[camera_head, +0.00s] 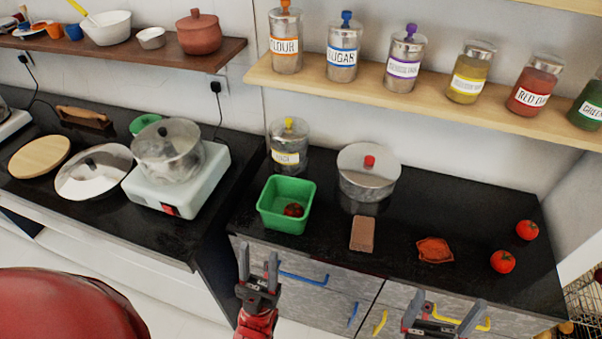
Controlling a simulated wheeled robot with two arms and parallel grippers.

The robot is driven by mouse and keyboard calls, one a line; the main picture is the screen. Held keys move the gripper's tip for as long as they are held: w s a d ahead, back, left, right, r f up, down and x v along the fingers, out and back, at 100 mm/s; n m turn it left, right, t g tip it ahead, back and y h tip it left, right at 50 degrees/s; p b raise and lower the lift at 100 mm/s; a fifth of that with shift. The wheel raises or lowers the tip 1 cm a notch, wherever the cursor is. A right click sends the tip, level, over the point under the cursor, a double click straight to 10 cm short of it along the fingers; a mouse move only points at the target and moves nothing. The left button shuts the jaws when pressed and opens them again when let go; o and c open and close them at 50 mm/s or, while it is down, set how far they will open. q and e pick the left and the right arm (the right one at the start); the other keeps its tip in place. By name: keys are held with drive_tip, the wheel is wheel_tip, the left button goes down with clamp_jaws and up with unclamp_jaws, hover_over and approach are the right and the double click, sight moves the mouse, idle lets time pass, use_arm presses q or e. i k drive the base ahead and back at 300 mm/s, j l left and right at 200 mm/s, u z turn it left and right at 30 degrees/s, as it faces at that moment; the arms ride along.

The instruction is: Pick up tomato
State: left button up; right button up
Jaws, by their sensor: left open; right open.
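Two red tomatoes lie at the right end of the black counter: a nearer tomato (502,261) and a farther tomato (527,230). Small dark red items (293,210) sit inside the green basket (285,221); I cannot tell whether they are tomatoes. My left gripper (258,262) is open and empty, in front of the counter below the basket. My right gripper (446,306) is open and empty at the bottom of the view, below and left of the nearer tomato. Neither gripper touches a tomato.
A brown block (362,235), an orange-brown piece (434,250) and a lidded pot (368,178) stand on the same counter. A wooden shelf (420,105) with several labelled jars overhangs its back. A glass pot (168,152) sits on a white stove at left. Drawer handles stick out in front.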

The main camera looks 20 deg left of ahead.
sight(503, 261)
drive_tip(key=z, duration=1.05)
